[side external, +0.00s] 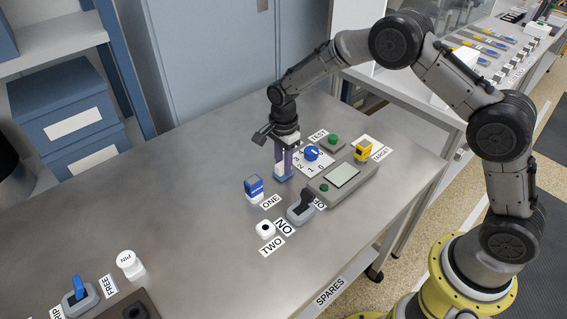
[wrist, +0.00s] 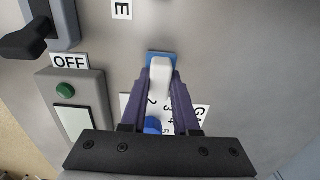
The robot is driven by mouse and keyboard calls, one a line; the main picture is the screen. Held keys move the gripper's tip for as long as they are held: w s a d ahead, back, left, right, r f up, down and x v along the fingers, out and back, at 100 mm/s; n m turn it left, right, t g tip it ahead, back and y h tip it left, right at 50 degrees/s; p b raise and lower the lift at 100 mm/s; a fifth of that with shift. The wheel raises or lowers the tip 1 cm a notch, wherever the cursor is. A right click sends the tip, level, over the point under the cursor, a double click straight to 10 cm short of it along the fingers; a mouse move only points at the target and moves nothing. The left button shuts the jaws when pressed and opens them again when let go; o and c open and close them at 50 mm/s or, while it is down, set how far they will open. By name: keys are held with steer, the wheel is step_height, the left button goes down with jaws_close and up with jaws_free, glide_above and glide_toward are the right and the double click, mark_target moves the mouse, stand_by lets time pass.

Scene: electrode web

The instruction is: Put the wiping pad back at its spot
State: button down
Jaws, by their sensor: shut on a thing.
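The wiping pad is a small block with a white grip and a blue base (side external: 282,176). In the wrist view its white grip (wrist: 160,75) stands between the purple fingers, with the blue base beyond. My gripper (side external: 284,168) is shut on the grip and points down, left of the grey console. I cannot tell whether the base touches the table. No marked spot for the pad can be made out for certain; its underside is hidden.
Close by are the grey console (side external: 343,181), a blue dial (side external: 312,153), a yellow block (side external: 362,151) by the TARGET label, a blue-and-white block (side external: 254,188) by ONE, a grey lever switch (side external: 301,208) and a white round piece (side external: 265,229). The table's left middle is clear.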

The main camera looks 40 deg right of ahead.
steer(key=shift+f, duration=0.1)
steer(key=c, duration=0.7)
jaws_free()
steer(key=shift+o, duration=0.2)
steer(key=s+d+r+n+t, duration=0.1)
steer(key=s+r+n, duration=0.1)
steer(key=r, duration=0.8)
steer(key=s+d+r+n, duration=0.1)
steer(key=s+r, duration=0.2)
steer(key=r, duration=0.6)
steer(key=s+d+r+n+t, duration=0.2)
steer(key=s+r+n, duration=0.4)
steer(key=s, duration=0.4)
steer(key=s+d+n+t, duration=0.2)
steer(key=s+n, duration=0.7)
steer(key=s, duration=0.9)
steer(key=shift+d+t, duration=0.15)
steer(key=shift+t, duration=0.15)
